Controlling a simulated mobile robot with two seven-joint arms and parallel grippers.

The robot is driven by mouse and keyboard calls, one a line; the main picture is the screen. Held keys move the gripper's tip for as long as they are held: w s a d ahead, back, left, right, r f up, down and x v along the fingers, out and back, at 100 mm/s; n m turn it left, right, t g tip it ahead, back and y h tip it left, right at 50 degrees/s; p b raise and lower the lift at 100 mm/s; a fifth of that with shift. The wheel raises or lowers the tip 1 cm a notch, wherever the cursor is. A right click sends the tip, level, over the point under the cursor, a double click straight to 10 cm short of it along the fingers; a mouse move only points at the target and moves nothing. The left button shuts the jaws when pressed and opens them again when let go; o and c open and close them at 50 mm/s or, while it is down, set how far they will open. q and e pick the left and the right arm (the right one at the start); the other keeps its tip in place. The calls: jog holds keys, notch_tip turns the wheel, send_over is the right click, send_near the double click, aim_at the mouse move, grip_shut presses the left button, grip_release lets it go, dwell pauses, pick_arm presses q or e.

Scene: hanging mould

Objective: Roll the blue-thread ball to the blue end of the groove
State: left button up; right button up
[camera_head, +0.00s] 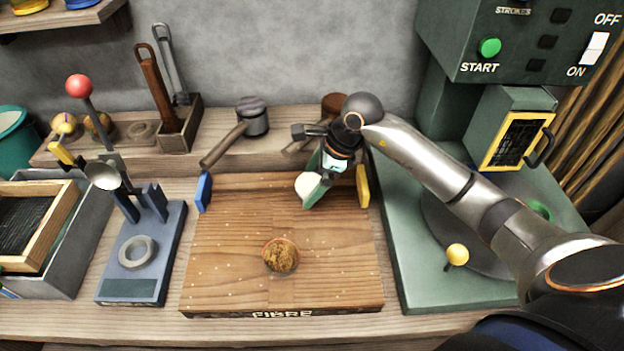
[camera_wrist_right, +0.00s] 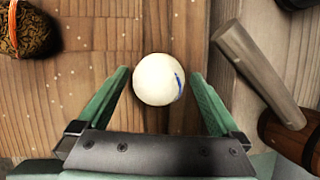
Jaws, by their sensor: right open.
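The blue-thread ball (camera_head: 307,184) is white and sits at the back of the wooden board, nearer the yellow block (camera_head: 363,187) than the blue block (camera_head: 203,191). These blocks mark the two ends; the groove itself is hard to make out. My right gripper (camera_head: 314,187) points down at the ball with green fingers open. In the right wrist view the ball (camera_wrist_right: 160,79) lies between the fingers, with gaps on both sides and a short blue thread mark on its right. My left gripper is not in view.
A brown fibrous ball (camera_head: 281,256) rests on the front of the wooden board (camera_head: 225,285); its orange band shows in the wrist view. Mallets (camera_head: 252,117) lie on the ledge behind. A blue-grey stand (camera_head: 130,287) is left, a green machine (camera_head: 440,285) right.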

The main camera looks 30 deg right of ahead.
jog(key=p+v, duration=0.1)
jog(key=v, duration=1.1)
jog(key=shift+r, duration=0.25)
jog(key=shift+s, duration=0.1)
